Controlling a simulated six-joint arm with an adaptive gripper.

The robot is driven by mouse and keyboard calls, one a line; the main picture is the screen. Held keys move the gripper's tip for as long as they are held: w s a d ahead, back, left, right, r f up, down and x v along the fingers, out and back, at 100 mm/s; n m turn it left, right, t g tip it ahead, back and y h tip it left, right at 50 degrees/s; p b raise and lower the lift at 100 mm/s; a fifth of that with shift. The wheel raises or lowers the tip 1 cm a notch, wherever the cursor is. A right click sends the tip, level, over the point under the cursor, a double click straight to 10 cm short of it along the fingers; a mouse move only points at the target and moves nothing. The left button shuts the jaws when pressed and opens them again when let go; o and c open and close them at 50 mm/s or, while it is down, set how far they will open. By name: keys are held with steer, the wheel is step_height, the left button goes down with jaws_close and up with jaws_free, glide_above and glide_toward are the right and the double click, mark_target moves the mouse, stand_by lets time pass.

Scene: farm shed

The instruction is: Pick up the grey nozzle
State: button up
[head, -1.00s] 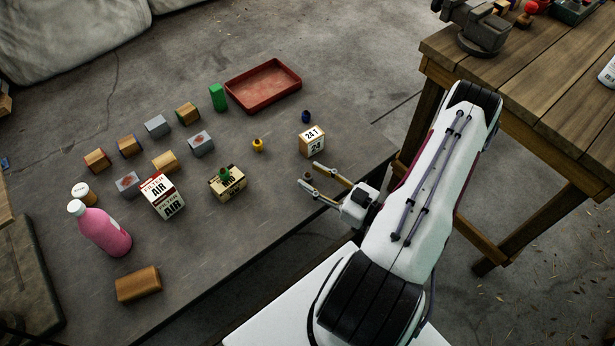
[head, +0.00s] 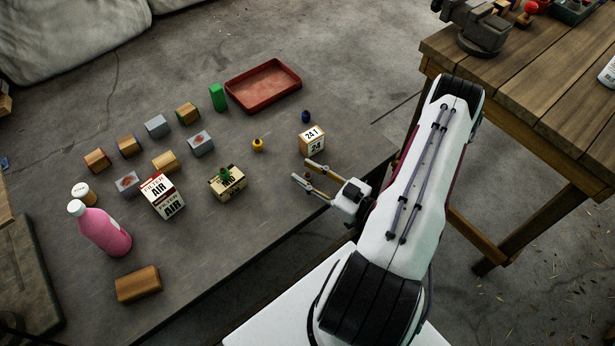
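My gripper (head: 302,170) is over the right part of the dark grey table, its two fingers pointing left and apart. I cannot make out the grey nozzle clearly in the current head view. A small dark piece that showed between the fingers earlier is no longer distinct; the fingers may hide it. Nothing is clearly seen held. The height of the fingertips above the table cannot be judged.
A number box (head: 312,140) stands just behind the fingers, with a blue piece (head: 305,116) beyond. A yellow piece (head: 257,145) and a cream box (head: 227,183) with a green piece (head: 225,174) on it are left. A red tray (head: 263,86) lies at the back.

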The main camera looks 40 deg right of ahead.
mark_target(308, 174)
steer(key=c, duration=0.5)
steer(key=shift+c, duration=0.2)
steer(key=shift+r, duration=0.1)
steer(key=shift+r, duration=4.9)
